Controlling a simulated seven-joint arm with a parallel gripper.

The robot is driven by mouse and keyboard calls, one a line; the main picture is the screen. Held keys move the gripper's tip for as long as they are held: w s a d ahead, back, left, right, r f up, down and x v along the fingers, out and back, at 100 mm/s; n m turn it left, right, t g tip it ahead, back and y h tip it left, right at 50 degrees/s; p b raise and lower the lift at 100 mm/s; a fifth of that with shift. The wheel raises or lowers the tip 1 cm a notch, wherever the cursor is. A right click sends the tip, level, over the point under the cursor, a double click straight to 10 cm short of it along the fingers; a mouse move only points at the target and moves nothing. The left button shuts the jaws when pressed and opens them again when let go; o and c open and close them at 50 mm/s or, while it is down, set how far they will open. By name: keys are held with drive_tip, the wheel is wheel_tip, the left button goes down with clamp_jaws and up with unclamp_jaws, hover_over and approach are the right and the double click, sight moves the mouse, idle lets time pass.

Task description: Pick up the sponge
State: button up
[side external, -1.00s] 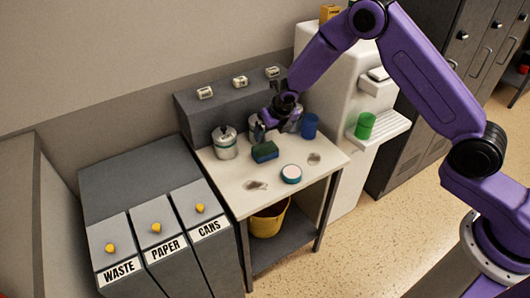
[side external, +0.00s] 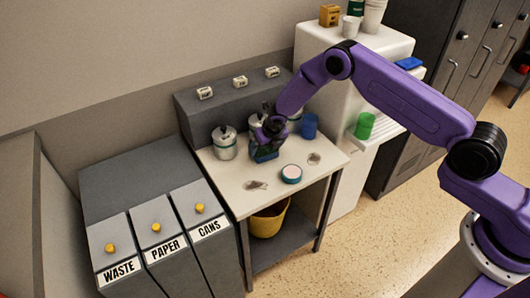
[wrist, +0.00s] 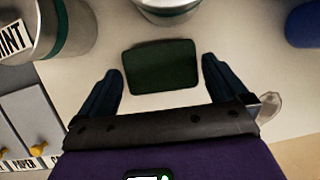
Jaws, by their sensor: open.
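The sponge (wrist: 160,67) has a dark green top in the wrist view and lies on the pale table top. My gripper (wrist: 162,80) is open, with one dark blue finger to the left of the sponge and one to the right. A gap shows between each finger and the sponge, and the fingertips reach about the sponge's near half in that view. In the side external view my gripper (side external: 263,150) is down over the sponge and hides most of it.
Canisters (side external: 224,143) stand behind, one near the sponge's far side (wrist: 168,8). A blue cup (side external: 309,126) stands at right. A round white-and-teal item (side external: 291,174) and stains lie in front. Lidded bins (side external: 156,229) stand at left. The table's front is mostly clear.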

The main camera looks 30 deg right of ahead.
drive_tip(key=shift+x, duration=1.3)
drive_tip(key=c, duration=0.7)
drive_tip(key=shift+o, duration=0.2)
drive_tip(key=shift+r, duration=0.1)
